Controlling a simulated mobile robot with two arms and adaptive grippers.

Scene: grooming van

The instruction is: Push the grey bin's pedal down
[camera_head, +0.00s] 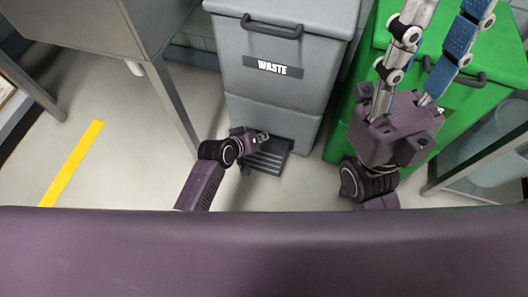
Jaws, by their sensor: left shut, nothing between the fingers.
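The grey bin (270,75) stands upright in the middle, with a "WASTE" label on its front and a dark handle near its top. Its dark ribbed pedal (272,157) sticks out at the foot of the bin, near the floor. My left gripper (262,137) is shut and empty, over the left back part of the pedal and close to the bin's front. It hides part of the pedal, and I cannot tell whether it touches it. My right gripper (447,10) is raised in front of the green bin, its fingers spread apart, with nothing visible between them.
The green bin (470,100) stands right of the grey one, partly hidden by my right arm. A grey table (90,25) with metal legs is at the left. A yellow strip (72,162) marks the clear floor. A metal frame (470,165) is at the right.

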